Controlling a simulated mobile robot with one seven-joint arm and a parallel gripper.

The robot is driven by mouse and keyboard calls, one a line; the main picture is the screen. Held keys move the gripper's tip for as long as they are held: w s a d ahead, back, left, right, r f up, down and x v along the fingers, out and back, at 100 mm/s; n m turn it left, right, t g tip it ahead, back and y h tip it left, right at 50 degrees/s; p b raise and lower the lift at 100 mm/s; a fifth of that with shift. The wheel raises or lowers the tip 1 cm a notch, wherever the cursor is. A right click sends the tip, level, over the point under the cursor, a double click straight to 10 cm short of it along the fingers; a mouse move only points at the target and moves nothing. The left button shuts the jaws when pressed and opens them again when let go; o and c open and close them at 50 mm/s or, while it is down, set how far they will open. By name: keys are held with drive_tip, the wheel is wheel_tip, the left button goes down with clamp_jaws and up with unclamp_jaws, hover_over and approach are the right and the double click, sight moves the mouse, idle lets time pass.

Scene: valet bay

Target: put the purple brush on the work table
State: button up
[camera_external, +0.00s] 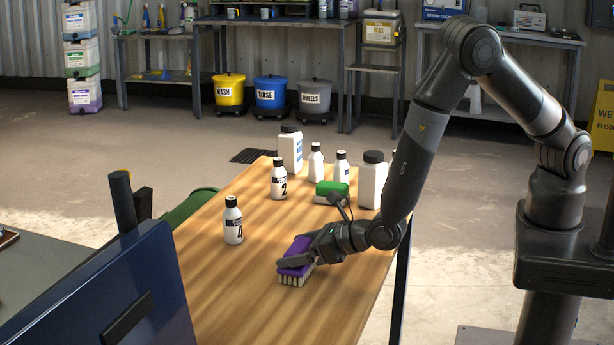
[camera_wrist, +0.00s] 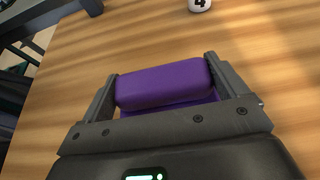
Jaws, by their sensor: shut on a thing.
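The purple brush (camera_external: 295,262) has a purple back and pale bristles pointing down. In the external view it is at the near part of the wooden work table (camera_external: 240,307), bristles at or just above the top; I cannot tell whether they touch. My gripper (camera_external: 292,260) is shut on the brush, reaching in from the right. In the wrist view the purple block (camera_wrist: 163,84) sits between my two fingers (camera_wrist: 162,88), with the wood top behind it. The bristles are hidden there.
A bottle marked 4 (camera_external: 233,221) stands left of the brush, and a bottle marked 2 (camera_external: 279,179) is farther back. Several white bottles and a green brush (camera_external: 331,190) are at the far end. A dark blue panel (camera_external: 110,295) stands at the near left. The table's near part is clear.

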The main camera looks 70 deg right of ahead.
drive_tip(key=o, duration=0.7)
drive_tip(key=shift+f, duration=0.15)
drive_tip(key=shift+o, duration=0.2)
